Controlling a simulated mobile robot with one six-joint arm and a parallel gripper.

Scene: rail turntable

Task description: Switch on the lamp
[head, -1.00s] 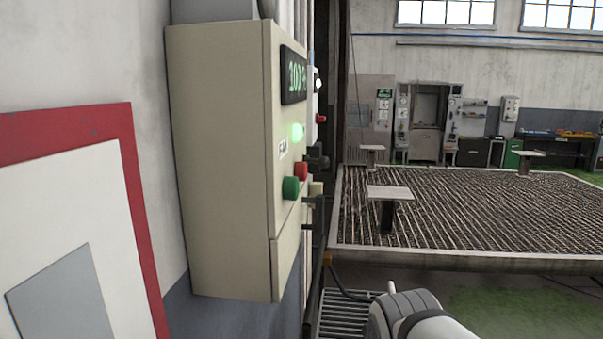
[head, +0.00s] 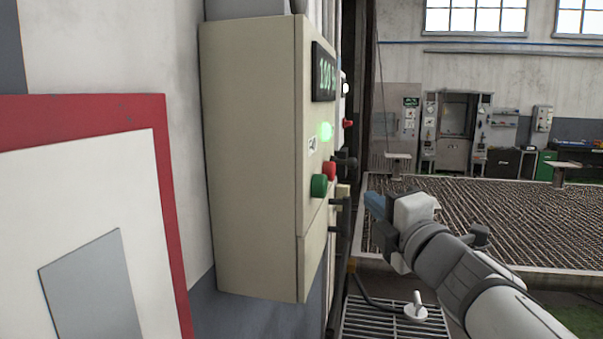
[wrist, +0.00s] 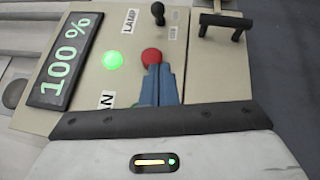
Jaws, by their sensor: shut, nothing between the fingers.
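The beige control box (head: 255,160) hangs on the wall in the head view, its front seen at a steep angle. In the wrist view a LAMP label (wrist: 130,20) is beside a black lever switch (wrist: 158,13). That dark lever seems to stick out of the box front in the head view (head: 345,161). A red button (wrist: 152,57) is just beyond my fingertips in the wrist view; I cannot tell if they touch it. My gripper (head: 373,200) is shut and empty, its blue fingers pointing toward the panel (wrist: 157,72).
The panel also has a 100 % display (wrist: 66,60), a lit green light (wrist: 113,61) and a green button (head: 319,186). A black bar handle (wrist: 226,22) stands beside the panel. A large slatted table (head: 470,215) lies behind my arm.

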